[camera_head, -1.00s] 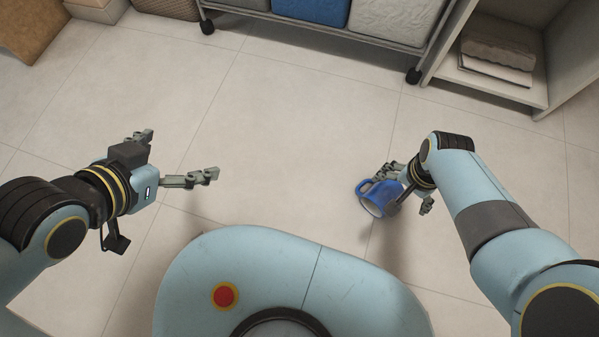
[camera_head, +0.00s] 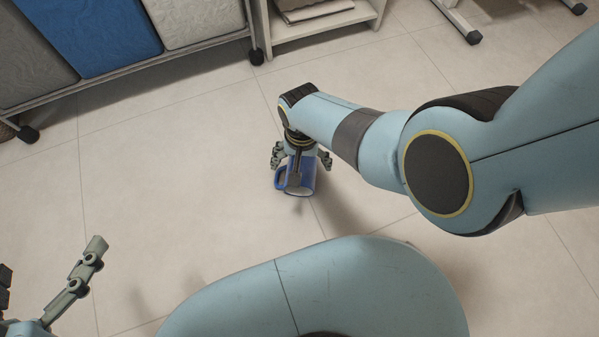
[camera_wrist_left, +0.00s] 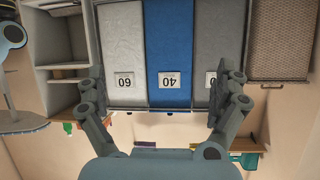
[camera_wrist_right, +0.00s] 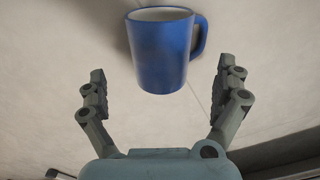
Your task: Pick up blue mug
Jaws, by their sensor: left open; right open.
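The blue mug (camera_head: 308,178) has a pale inside and a handle. In the head view it lies below my right gripper (camera_head: 301,160), partly hidden behind the wrist parts. In the right wrist view the mug (camera_wrist_right: 161,52) is ahead of the fingertips, between their lines, with its handle to the right. My right gripper (camera_wrist_right: 162,78) is open, and a gap shows between each finger and the mug. My left gripper (camera_wrist_left: 165,85) is open and empty. In the head view only part of it shows, at the lower left.
A wheeled laundry rack with grey, blue (camera_head: 98,32) and white bins stands at the upper left. A white shelf (camera_head: 318,25) with folded cloth is beside it. Bare tiled floor (camera_head: 180,170) lies around the mug. The left wrist view faces bins labelled 60 and 40 (camera_wrist_left: 168,50).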

